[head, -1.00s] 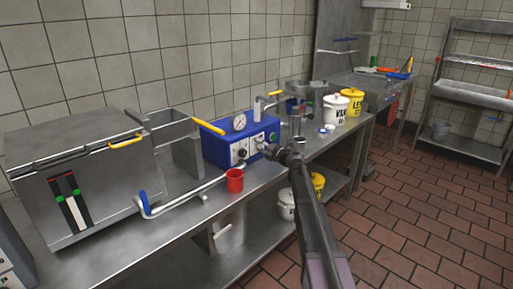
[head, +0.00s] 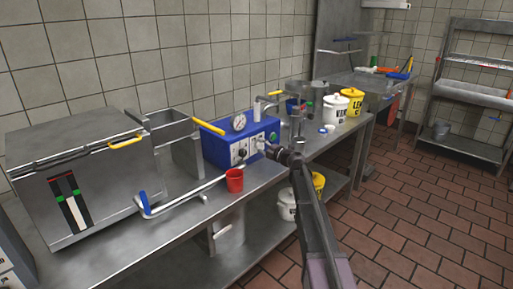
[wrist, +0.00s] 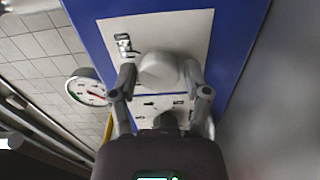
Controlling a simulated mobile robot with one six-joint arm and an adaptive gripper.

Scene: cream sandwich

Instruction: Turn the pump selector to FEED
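The blue pump box (head: 222,151) stands on the steel bench, with a pale front panel. In the wrist view a round pale grey knob (wrist: 160,70) sticks out of a white plate (wrist: 190,28) on the blue front. It appears to be the pump selector; its pointer and any FEED mark cannot be made out. My gripper (wrist: 160,76) has one finger on each side of the knob, with no clear gap, and seems shut on it. In the head view my gripper (head: 268,149) is at the right part of the box's front, partly hiding it.
A pressure gauge (head: 239,122) and a yellow-handled lever (head: 208,128) are on or beside the box. A red cup (head: 235,181) stands in front, near a pipe with a blue handle (head: 144,201). White (head: 336,108) and yellow (head: 353,101) tubs stand farther right.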

